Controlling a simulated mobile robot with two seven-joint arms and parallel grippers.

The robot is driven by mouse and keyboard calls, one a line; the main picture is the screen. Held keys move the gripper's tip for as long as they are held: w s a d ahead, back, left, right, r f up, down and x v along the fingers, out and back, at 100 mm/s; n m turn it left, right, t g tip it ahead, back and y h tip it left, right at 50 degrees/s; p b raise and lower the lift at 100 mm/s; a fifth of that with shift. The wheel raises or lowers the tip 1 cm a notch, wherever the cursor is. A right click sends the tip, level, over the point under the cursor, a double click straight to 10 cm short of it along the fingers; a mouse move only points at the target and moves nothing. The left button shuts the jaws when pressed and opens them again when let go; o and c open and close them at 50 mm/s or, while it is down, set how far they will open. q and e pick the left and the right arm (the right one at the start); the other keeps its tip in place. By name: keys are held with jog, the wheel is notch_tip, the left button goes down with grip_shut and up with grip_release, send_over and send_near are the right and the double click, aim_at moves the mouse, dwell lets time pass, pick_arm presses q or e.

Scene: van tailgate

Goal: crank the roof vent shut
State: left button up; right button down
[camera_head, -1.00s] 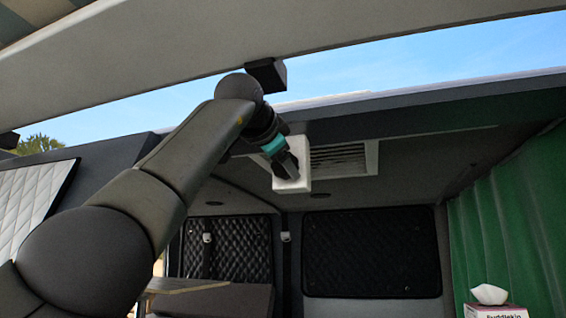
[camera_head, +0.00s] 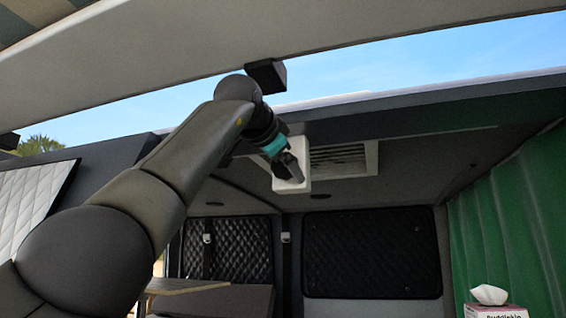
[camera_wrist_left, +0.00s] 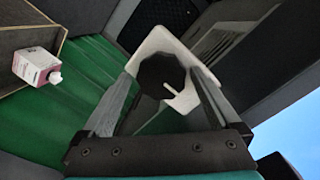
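The roof vent's white housing (camera_head: 306,172) hangs under the van's ceiling at the upper middle of the head view. Beside it is a slatted grille (camera_head: 343,160) in a white frame. In the left wrist view the vent's dark many-sided knob (camera_wrist_left: 160,74) stands on the white housing (camera_wrist_left: 150,43), with a small white handle (camera_wrist_left: 181,98) at its lower right. My left gripper (camera_head: 291,166) is at the housing, its fingers wide apart on either side of the knob (camera_wrist_left: 162,73). Narrow gaps seem to show, but contact is hard to judge. My right gripper is not in view.
The raised tailgate (camera_head: 190,60) crosses above my left arm. A green curtain (camera_head: 510,215) hangs at the right, with a tissue box (camera_head: 492,303) below it. Quilted dark window covers (camera_head: 372,252) line the back. A wooden-edged surface (camera_head: 185,287) is at lower left.

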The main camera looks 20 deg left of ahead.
pick_arm(q)
jog(key=shift+r, duration=0.1)
jog(key=s+b, duration=0.2)
jog(key=s, duration=0.3)
jog(key=s+r+b, duration=0.1)
jog(key=s+b, duration=0.1)
jog(key=s, duration=0.3)
jog(key=s+b, duration=0.2)
jog(key=s, duration=0.3)
jog(key=shift+a+r, duration=0.35)
jog(key=shift+r, duration=0.05)
